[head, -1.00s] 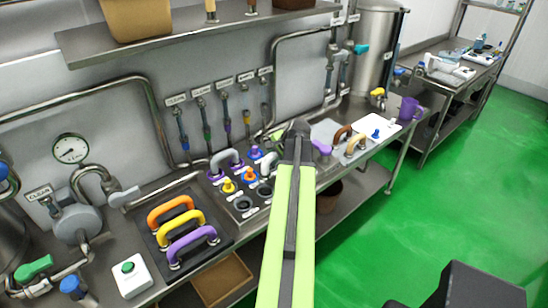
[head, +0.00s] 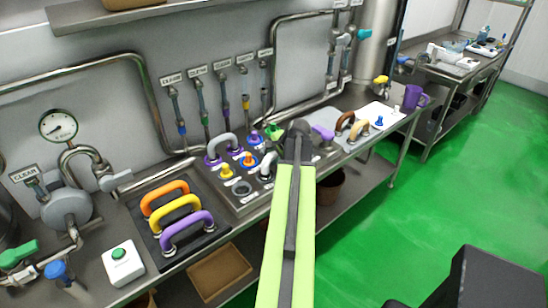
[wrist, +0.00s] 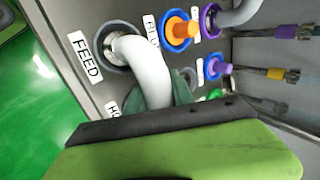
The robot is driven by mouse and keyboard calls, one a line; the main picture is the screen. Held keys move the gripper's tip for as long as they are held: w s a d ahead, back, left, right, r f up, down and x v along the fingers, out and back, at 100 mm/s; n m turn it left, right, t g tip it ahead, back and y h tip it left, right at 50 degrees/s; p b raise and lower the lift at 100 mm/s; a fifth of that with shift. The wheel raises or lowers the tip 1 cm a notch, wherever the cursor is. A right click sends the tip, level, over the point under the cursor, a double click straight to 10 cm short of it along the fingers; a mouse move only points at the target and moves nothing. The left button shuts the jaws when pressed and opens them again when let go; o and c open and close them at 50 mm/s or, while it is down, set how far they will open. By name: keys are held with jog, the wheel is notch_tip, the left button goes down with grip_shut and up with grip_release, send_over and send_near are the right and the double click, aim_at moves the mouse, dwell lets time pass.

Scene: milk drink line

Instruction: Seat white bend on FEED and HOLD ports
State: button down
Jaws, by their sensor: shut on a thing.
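The white bend (head: 268,163) shows just left of my gripper (head: 298,130) in the head view, partly hidden by it. In the wrist view the white bend (wrist: 148,65) has one end at the dark ring of the FEED port (wrist: 108,58); whether it is fully seated I cannot tell. My gripper (wrist: 178,112) is shut on the bend and covers its other end. The HOLD label (wrist: 113,108) is partly covered, and its port is hidden behind the gripper.
A black tray (head: 207,237) with orange, yellow and purple bends lies at left. Brown and tan bends (head: 352,127) and a white board (head: 385,116) are at right.

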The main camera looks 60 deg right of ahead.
jog(key=c, duration=1)
grip_release()
jog(key=p+v, duration=1.4)
jog(key=v, duration=0.3)
jog(key=shift+s+r, duration=0.15)
jog(key=shift+r, duration=0.05)
